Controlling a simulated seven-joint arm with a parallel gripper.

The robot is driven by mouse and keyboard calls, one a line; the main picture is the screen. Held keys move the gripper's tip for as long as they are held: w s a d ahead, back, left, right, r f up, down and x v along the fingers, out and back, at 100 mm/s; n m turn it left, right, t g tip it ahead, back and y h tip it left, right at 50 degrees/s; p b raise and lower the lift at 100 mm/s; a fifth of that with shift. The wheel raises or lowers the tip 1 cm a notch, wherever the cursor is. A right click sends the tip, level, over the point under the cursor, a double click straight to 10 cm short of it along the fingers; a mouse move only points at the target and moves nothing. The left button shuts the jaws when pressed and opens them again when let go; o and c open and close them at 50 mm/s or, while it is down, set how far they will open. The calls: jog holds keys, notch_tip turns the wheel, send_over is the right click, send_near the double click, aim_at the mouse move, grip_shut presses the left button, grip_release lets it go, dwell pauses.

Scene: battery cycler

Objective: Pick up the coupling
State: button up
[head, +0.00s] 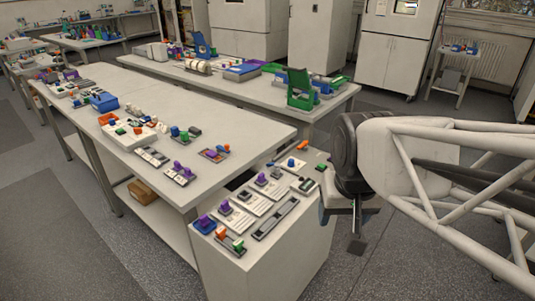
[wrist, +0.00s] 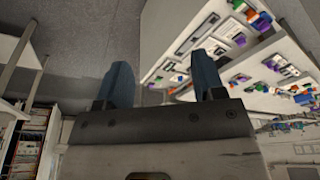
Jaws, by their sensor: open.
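My gripper (head: 340,222) hangs beside the right side of the white front cabinet in the head view, over the floor, pointing down. I cannot tell which small part is the coupling.
The front cabinet top (head: 275,238) holds several small plates with coloured parts. A long white table (head: 262,129) with more parts adjoins it at the left. A rear bench (head: 245,90) carries green and blue fixtures. The floor (head: 385,150) behind my gripper is open.

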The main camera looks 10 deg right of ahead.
jog(key=w+m, duration=0.5)
jog(key=w, duration=1.1)
jog(key=m+g, duration=0.3)
jog(key=m, duration=0.9)
send_over(277, 164)
notch_tip(277, 164, down, 23)
jog(key=shift+s+r, duration=0.1)
jog(key=shift+r, duration=0.1)
jog(key=shift+w+f, duration=0.2)
jog(key=shift+f, duration=0.1)
jog(key=shift+f, duration=1.2)
jog(key=shift+f, duration=0.1)
